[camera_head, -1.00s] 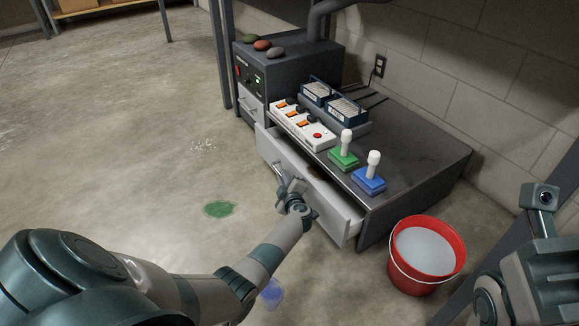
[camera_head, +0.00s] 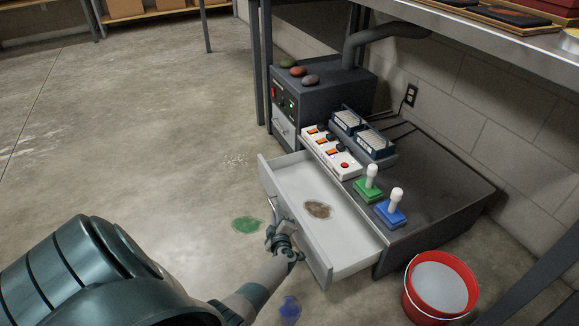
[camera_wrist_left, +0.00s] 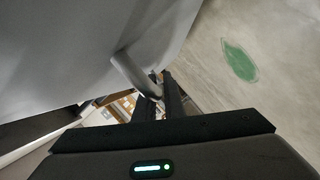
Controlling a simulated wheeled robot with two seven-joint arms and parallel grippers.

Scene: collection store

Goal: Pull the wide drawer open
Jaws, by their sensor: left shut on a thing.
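The wide drawer (camera_head: 345,252) of the low dark cabinet (camera_head: 445,170) stands well open in the head view. Its white inside shows a brown stain-like patch (camera_head: 318,209). My left gripper (camera_head: 274,226) is at the drawer's front, shut on the curved metal handle (camera_head: 272,208). In the left wrist view the handle (camera_wrist_left: 128,75) runs from the grey drawer front (camera_wrist_left: 90,50) to between the fingers (camera_wrist_left: 160,92). My right gripper is out of view now.
A control box (camera_head: 331,152) and green (camera_head: 369,190) and blue (camera_head: 390,213) joysticks stand on the cabinet top. A red bucket (camera_head: 440,290) stands on the floor at the right. Floor left of the drawer is clear apart from a flat green patch (camera_head: 248,225) and a blue one (camera_head: 290,309).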

